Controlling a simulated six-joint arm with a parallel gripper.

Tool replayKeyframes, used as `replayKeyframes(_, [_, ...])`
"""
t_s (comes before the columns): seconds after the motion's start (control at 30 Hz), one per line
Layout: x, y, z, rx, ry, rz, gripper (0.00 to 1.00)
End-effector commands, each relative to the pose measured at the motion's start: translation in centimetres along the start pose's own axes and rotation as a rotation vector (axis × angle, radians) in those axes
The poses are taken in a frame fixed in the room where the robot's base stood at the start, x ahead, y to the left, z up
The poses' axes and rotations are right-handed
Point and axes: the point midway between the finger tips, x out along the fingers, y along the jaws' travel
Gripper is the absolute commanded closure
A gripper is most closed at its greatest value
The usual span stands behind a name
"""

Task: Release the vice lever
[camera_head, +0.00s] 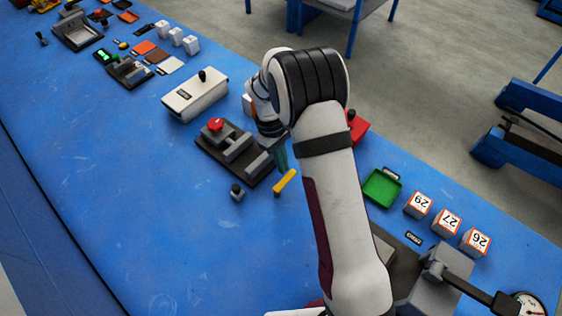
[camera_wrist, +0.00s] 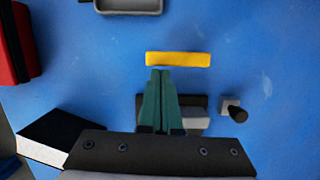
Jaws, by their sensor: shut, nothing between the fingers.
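A vice-like fixture (camera_head: 232,152) with a dark base, grey blocks and a red knob sits on the blue bench, left of my arm. A yellow bar (camera_head: 285,181), which looks like the lever, is at its right end. In the wrist view the yellow bar (camera_wrist: 178,59) lies crosswise just beyond my fingertips. My gripper (camera_head: 282,165) has green fingers, seen shut and empty in the wrist view (camera_wrist: 161,72). The fingertips appear close to the bar; I cannot tell whether they touch it. The fingers hide part of the fixture's grey block (camera_wrist: 195,119).
A small grey block with a black knob (camera_head: 237,192) stands near the fixture. A white box (camera_head: 195,95) is behind it. A red box (camera_head: 357,127), a green tray (camera_head: 382,188) and numbered blocks (camera_head: 447,222) are to the right. The bench's front left is clear.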

Motion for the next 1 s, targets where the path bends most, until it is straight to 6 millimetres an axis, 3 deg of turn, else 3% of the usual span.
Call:
replayKeyframes(0.57, [0.2, 0.3, 0.7, 0.121, -0.002, -0.032, 1.00])
replayKeyframes(1.0, [0.7, 0.8, 2.5, 0.445, -0.003, -0.113, 1.00])
